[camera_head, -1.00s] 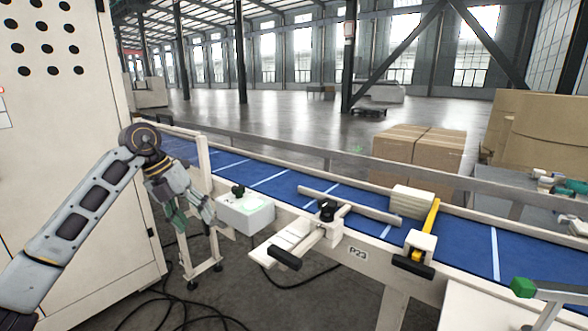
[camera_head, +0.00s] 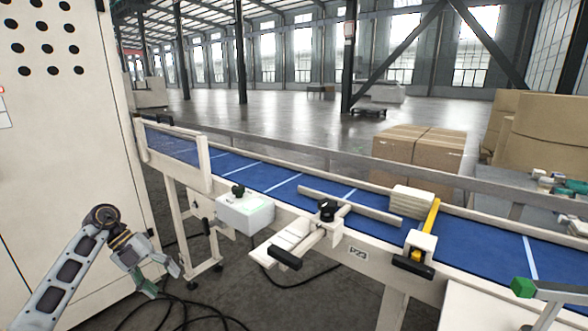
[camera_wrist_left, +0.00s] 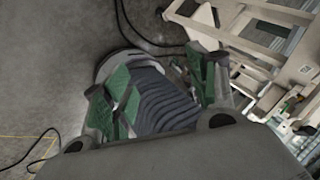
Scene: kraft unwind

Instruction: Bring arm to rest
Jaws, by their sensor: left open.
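My left arm comes in from the lower left in the head view. Its gripper (camera_head: 164,283) hangs low over the floor, in front of the conveyor's left end and beside the tall cream cabinet (camera_head: 62,130). The gripper is open and empty. In the left wrist view its green-padded fingers (camera_wrist_left: 160,95) stand apart, with a dark ribbed part of my own between them and grey floor beyond. My right gripper is not in view.
The blue conveyor (camera_head: 285,187) runs from left to right, with a control box (camera_head: 245,212) and a clamp with a black handle (camera_head: 285,258) on its near side. Cables (camera_head: 190,312) lie on the floor. Cardboard boxes (camera_head: 418,150) stand behind the conveyor.

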